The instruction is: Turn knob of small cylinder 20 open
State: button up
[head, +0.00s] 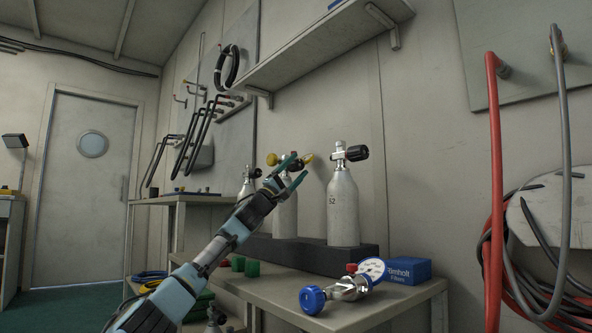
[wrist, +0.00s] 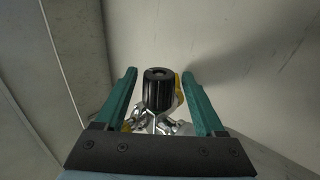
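Three pale cylinders with metal valves stand in a row: a small left one (head: 246,188), a middle one (head: 286,216) and a right one (head: 342,208) marked 52. I cannot read a 20 on any. My gripper (head: 297,166) is open in front of the middle cylinder's valve, partly hiding it. Yellow parts (head: 272,159) show on both sides there. In the wrist view a black ribbed knob (wrist: 158,88) sits between my open fingers (wrist: 159,74), with gaps on both sides. Metal valve parts and yellow pieces show behind it. It appears to belong to the middle cylinder.
The right cylinder's black knob (head: 357,153) is close to the right of my gripper. A gauge regulator with a blue knob (head: 312,300) and a blue box (head: 408,270) lie on the bench (head: 385,306). A wall shelf (head: 325,45) hangs above.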

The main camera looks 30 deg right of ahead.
jog(key=shift+o, duration=0.4)
jog(key=shift+a+f, duration=0.2)
jog(key=p+v, duration=0.1)
jog(key=v, duration=0.9)
jog(key=shift+s+f, duration=0.1)
jog(key=shift+p, duration=0.3)
